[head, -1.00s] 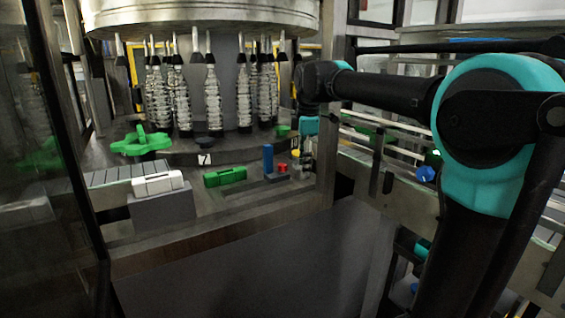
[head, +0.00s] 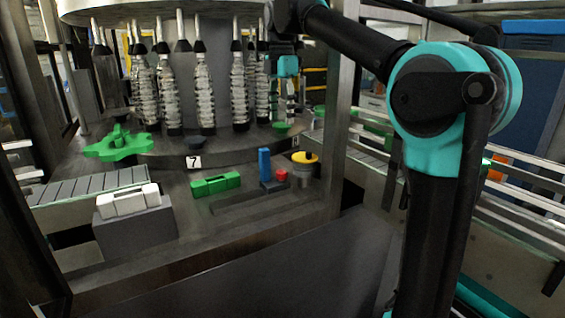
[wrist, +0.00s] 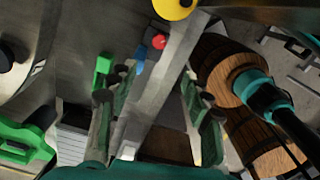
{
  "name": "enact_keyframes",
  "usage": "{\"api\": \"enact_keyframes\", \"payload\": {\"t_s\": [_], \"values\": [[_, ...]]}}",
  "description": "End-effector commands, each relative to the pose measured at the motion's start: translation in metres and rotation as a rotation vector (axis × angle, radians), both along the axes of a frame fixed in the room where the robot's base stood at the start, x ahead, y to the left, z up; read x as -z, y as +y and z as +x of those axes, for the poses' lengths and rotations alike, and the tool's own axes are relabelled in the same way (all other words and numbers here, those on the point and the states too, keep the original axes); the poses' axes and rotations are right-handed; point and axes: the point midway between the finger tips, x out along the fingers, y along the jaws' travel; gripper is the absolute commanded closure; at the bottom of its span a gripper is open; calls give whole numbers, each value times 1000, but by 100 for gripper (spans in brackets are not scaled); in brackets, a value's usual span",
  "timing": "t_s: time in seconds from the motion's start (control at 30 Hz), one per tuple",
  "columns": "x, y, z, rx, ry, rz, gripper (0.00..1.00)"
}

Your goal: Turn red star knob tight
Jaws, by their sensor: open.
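The small red knob (head: 281,175) stands on a dark block beside a blue upright post (head: 265,165) on the machine's front ledge. It is too small to make out a star shape. In the wrist view the red knob (wrist: 158,41) lies beyond the fingertips, close to the blue post (wrist: 140,61). In the head view the teal wrist end of my arm is high above the ledge, behind the knob; the fingers cannot be made out there.
A yellow-topped round part (head: 304,158) stands right of the red knob. A green clamp (head: 215,184), a white block (head: 128,201) and a large green star wheel (head: 118,145) lie to the left. Bottles (head: 204,95) hang behind. A metal post (head: 340,110) rises at the right.

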Motion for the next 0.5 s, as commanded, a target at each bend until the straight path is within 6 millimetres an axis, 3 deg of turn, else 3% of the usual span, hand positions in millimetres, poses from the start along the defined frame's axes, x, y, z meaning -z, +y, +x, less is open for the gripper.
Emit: {"api": "enact_keyframes", "payload": {"t_s": [0.17, 0.5], "values": [[10, 1, 0, -4, 1, -1, 51], [71, 0, 0, -2, 0, 0, 51]]}}
